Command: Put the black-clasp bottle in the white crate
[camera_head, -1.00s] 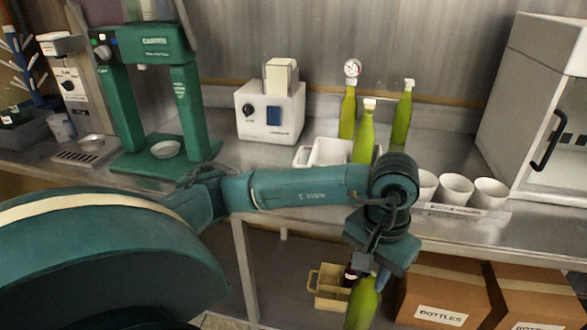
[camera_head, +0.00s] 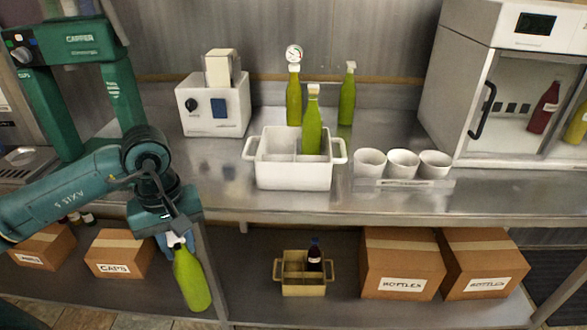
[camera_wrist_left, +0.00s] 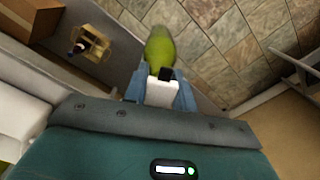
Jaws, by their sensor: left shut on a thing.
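My left gripper (camera_head: 176,240) is shut on a green bottle (camera_head: 192,280) with a white top, in front of the counter's front edge and below its top. The bottle hangs tilted, its base down and to the right. In the left wrist view the bottle (camera_wrist_left: 160,47) sits between the fingertips (camera_wrist_left: 160,85), with a black piece showing at its white neck. The white crate (camera_head: 293,175) stands on the counter, up and to the right of the gripper. One green bottle (camera_head: 311,135) with a white top stands in its right compartment. My right gripper is not in view.
A gauge-topped bottle (camera_head: 294,100) and a spray-topped bottle (camera_head: 347,95) stand behind the crate. White cups (camera_head: 402,164) are right of it. A tan crate (camera_head: 302,287) with a dark bottle and cardboard boxes (camera_head: 401,264) are on the lower shelf.

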